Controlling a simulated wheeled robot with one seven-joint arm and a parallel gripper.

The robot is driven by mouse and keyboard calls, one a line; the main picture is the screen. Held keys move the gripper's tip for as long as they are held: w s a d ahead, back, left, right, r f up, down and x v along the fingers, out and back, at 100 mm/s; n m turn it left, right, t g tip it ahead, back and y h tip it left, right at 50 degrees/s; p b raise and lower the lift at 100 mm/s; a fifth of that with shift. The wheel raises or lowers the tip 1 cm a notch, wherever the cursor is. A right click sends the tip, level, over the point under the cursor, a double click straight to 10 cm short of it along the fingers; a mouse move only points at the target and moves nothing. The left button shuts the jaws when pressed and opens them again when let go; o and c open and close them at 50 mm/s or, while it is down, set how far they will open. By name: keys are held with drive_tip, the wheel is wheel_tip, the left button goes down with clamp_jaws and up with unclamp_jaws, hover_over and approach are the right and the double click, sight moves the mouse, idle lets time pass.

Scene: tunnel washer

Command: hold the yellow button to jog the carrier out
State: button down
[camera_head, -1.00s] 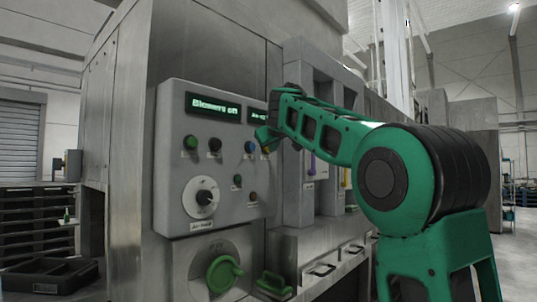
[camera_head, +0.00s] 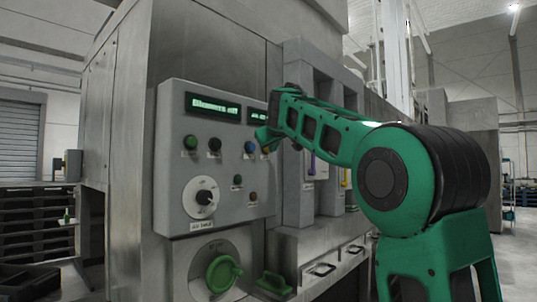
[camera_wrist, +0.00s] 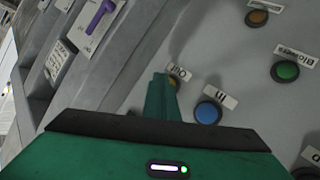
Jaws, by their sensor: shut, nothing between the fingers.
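The yellow button (camera_wrist: 174,82) is on the grey control panel (camera_head: 228,107), under a label reading "Out". In the wrist view only a sliver of it shows, with my gripper (camera_wrist: 160,78) covering the rest. My gripper is shut and empty, its green fingertips at the button. I cannot tell whether they touch or press it. In the head view my gripper (camera_head: 264,136) is at the panel's right edge, below the small display (camera_head: 258,116). The blue button (camera_wrist: 207,113), labelled "In", is beside the fingertips.
The panel also carries a green button (camera_head: 190,142), a black button (camera_head: 215,144), a dial (camera_head: 204,197) and a larger display (camera_head: 213,106) reading "Blowers off". A green round handle (camera_head: 223,273) is below. A purple lever (camera_wrist: 100,18) stands beyond the panel's edge.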

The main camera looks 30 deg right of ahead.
drive_tip(key=shift+s+d, duration=0.3)
drive_tip(key=shift+s, duration=0.55)
drive_tip(key=s, duration=0.1)
drive_tip(key=s+d, duration=0.1)
drive_tip(key=s, duration=0.2)
drive_tip(key=shift+s+d, duration=0.35)
idle(0.6)
